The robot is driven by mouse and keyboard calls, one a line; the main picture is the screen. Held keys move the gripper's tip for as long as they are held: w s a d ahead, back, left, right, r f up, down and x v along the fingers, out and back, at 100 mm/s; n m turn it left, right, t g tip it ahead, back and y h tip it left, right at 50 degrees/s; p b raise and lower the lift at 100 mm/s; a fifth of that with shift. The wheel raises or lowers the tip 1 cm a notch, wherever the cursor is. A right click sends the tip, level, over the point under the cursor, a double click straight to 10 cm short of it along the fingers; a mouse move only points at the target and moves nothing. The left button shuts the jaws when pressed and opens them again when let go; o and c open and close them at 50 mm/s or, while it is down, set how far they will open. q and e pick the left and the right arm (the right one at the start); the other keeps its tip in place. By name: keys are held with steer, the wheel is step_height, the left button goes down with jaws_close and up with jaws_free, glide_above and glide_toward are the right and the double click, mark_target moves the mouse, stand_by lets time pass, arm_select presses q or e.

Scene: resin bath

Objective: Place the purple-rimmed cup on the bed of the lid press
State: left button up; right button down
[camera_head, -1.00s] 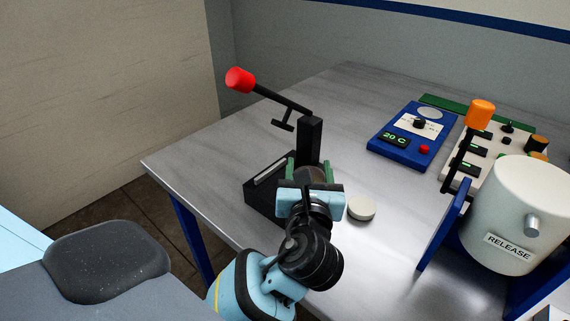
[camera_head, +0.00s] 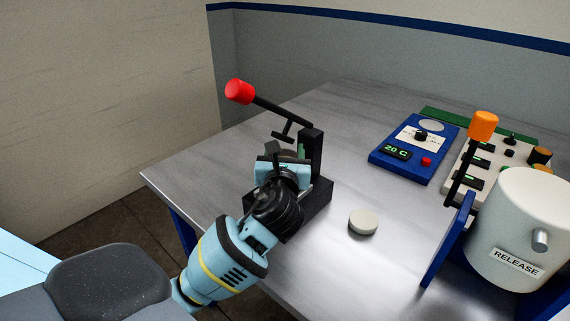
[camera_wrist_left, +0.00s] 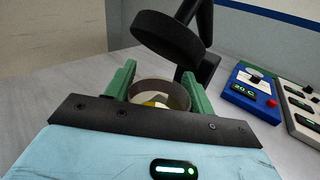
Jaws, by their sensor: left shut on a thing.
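My left gripper (camera_head: 283,160) is shut on a cup (camera_wrist_left: 160,92). In the left wrist view the cup sits between my green fingers (camera_wrist_left: 157,88), with a dull grey-brown rim and something yellow inside. I cannot make out a purple rim. The black lid press (camera_head: 312,155) has a lever with a red knob (camera_head: 240,91). Its round black press head (camera_wrist_left: 167,36) hangs above and just beyond the cup. My gripper is at the press, over its base, and hides most of the bed and the cup in the head view. Whether the cup touches the bed cannot be told.
A pale round disc (camera_head: 363,222) lies on the grey table (camera_head: 215,168) right of the press. A blue box reading 20 C (camera_head: 414,150), a control panel (camera_head: 490,165) and a white RELEASE drum (camera_head: 515,220) stand further right.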

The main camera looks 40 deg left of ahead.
arm_select(q)
step_height(320, 180, down, 4)
steer(key=shift+r+b, duration=0.1)
steer(key=shift+b, duration=0.35)
steer(key=shift+r, duration=0.15)
steer(key=o, duration=1.1)
steer(key=shift+f, duration=0.2)
steer(key=shift+c, duration=0.2)
steer(key=shift+r, duration=0.2)
steer(key=v, duration=1.2)
steer(key=shift+a+f, duration=0.1)
